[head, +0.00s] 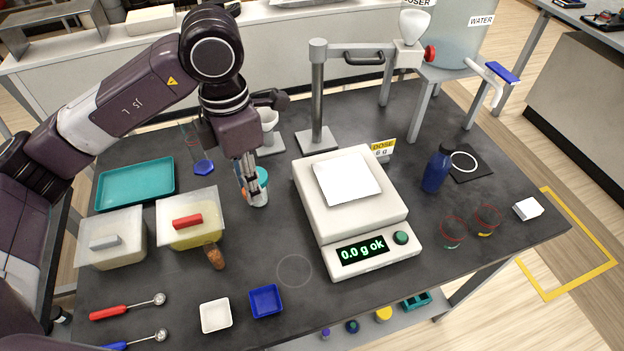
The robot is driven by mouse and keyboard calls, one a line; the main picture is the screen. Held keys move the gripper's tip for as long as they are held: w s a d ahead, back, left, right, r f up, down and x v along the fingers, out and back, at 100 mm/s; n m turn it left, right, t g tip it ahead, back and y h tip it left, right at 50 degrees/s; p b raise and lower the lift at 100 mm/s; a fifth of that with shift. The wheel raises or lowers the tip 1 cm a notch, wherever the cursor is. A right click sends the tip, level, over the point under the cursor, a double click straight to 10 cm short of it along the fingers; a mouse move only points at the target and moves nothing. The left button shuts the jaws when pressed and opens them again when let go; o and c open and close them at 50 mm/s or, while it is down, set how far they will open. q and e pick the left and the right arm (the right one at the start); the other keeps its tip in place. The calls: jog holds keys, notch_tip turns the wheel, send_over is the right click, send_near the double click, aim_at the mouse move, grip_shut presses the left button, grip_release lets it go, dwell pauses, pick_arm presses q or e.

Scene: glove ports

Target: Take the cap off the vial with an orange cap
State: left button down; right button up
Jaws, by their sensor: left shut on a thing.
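My left gripper (251,192) points down over the table left of the scale. It is shut on a small clear container with a teal top (262,177), which is partly hidden behind the fingers. A small orange patch shows beside the fingers, but I cannot tell whether it is a cap. A small amber-brown vial (214,257) stands nearer the front, apart from the gripper, and its cap is not clear at this size. My right gripper is not in view.
A white scale (372,248) reading "0.0 g ok" stands right of the gripper. Left are a teal tray (135,186) and two lidded tubs, one with a red handle (187,222). A blue bottle (437,170) stands right. The front middle holds small white (216,316) and blue (266,301) trays.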

pick_arm(q)
jog(key=w+d+r+n, duration=0.2)
jog(key=d+n, duration=0.1)
jog(key=n, duration=0.9)
jog(key=w+d+r+n, duration=0.2)
jog(key=w+r+n, duration=0.1)
jog(key=n, duration=0.9)
jog(key=p, duration=0.3)
send_over(287, 219)
notch_tip(287, 219, down, 16)
jog(key=shift+r, duration=0.15)
notch_tip(287, 219, down, 4)
jog(key=shift+f, duration=0.1)
jog(key=shift+f+p, duration=0.25)
jog(key=shift+p, duration=0.05)
